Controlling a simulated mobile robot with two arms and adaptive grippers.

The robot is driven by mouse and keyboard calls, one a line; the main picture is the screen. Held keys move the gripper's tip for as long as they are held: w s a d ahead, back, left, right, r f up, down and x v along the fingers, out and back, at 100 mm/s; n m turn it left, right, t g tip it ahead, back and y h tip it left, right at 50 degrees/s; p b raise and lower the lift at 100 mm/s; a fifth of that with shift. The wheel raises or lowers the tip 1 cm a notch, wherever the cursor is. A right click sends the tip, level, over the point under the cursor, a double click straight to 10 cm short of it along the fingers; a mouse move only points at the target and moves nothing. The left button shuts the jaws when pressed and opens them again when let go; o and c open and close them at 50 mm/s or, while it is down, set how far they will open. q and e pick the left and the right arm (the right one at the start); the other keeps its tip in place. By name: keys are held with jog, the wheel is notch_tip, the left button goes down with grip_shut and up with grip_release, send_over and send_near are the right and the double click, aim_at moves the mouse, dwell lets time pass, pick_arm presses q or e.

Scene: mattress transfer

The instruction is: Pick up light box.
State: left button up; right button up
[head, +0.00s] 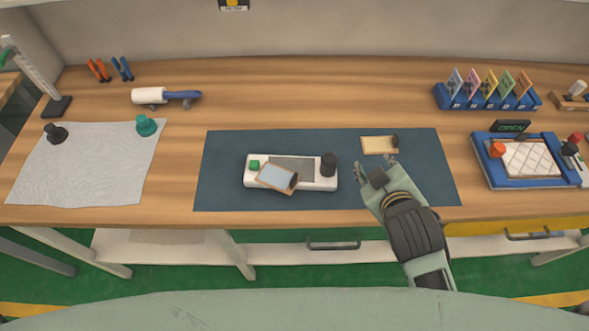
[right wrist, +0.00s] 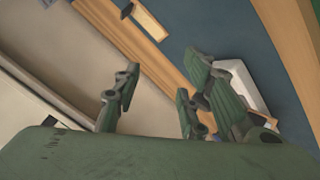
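The light box (head: 316,182) is a flat white device with a green button, a dark panel and a black knob. It lies on the dark blue mat in the head view. A small framed plate (head: 277,178) rests tilted across its front left part. My right gripper (head: 375,167) is open and empty, just right of the light box and apart from it. In the right wrist view its fingers are spread, and the light box (right wrist: 240,75) shows partly hidden behind them. My left gripper is not in view.
The blue mat (head: 225,165) has free room left of the light box. A small tan-framed card (head: 377,145) lies behind my right gripper. A blue tray (head: 488,176) stands at right, a grey cloth (head: 85,165) at left, a lint roller (head: 150,96) behind.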

jog(key=w+a+r+n+t+y, duration=0.2)
jog(key=w+a+r+n+t, duration=0.25)
jog(key=r, duration=0.35)
jog(key=w+a+r+n+t+y, duration=0.1)
jog(key=w+a+r+n+t, duration=0.3)
jog(key=r, duration=0.4)
jog(key=a+r+n+y, duration=0.9)
jog(key=n, duration=0.3)
jog(key=s+a+r+n+g+y, duration=0.1)
jog(key=s+a+n+g+y, duration=0.3)
jog(key=n, duration=0.5)
jog(key=s+a+r+n+g+y, duration=0.2)
jog(key=a+n+g+y, duration=0.35)
jog(key=n, duration=0.25)
jog(key=s+a+f+n+g+h, duration=0.2)
jog(key=s+a+f+n+g, duration=0.4)
jog(key=n+g, duration=0.5)
jog(key=n+t+h, duration=0.1)
jog(key=n+h, duration=1.4)
jog(key=h, duration=0.4)
send_over(334, 159)
notch_tip(334, 159, down, 20)
jog(key=shift+r, duration=0.2)
notch_tip(334, 159, down, 7)
jog(key=p, duration=0.3)
jog(key=shift+f, duration=0.25)
grip_shut()
